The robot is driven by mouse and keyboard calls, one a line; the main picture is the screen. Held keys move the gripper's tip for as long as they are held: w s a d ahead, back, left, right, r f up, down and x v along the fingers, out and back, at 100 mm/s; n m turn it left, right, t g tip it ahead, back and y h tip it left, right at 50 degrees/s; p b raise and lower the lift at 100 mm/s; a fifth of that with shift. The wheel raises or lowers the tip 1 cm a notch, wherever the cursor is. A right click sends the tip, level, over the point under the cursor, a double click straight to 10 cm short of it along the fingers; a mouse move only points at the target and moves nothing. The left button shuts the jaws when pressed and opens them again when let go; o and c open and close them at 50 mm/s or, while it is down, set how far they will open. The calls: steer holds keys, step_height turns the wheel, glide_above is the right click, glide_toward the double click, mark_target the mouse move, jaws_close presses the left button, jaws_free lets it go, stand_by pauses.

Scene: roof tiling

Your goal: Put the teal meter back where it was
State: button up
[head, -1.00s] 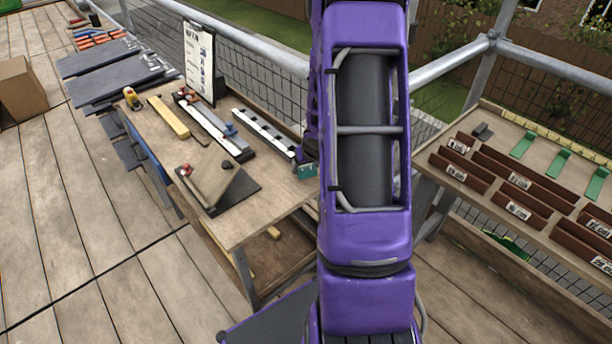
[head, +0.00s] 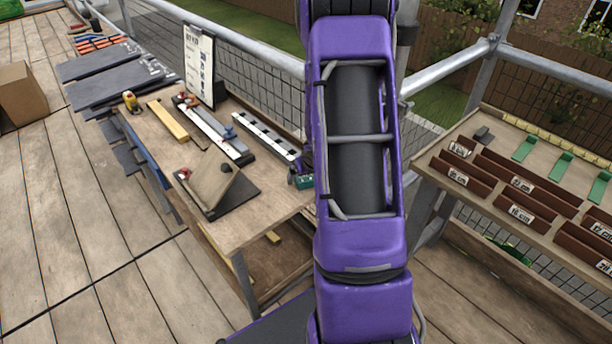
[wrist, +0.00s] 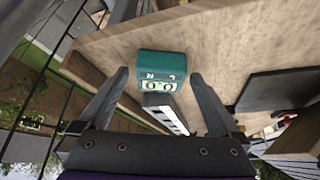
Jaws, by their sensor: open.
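The teal meter (wrist: 161,68) lies on the wooden workbench in the wrist view, its face with two round marks turned toward my gripper. My gripper (wrist: 160,82) is open, with one finger on each side of the meter's near end; I cannot tell whether either finger touches it. In the head view the teal meter (head: 303,182) shows only as a small piece at the bench's right edge, beside my purple arm. The arm hides the rest of it and most of my gripper. A black-and-white strip (head: 264,134) lies on the bench just behind the meter.
The workbench (head: 240,225) also holds a tilted board on a dark plate (head: 235,194), a yellow wood strip (head: 169,121) and an upright printed sheet (head: 199,62). A second bench with labelled brown bins (head: 518,212) stands at the right. Scaffold rails run behind.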

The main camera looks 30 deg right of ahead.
steer(key=p+v, duration=0.4)
steer(key=v, duration=0.8)
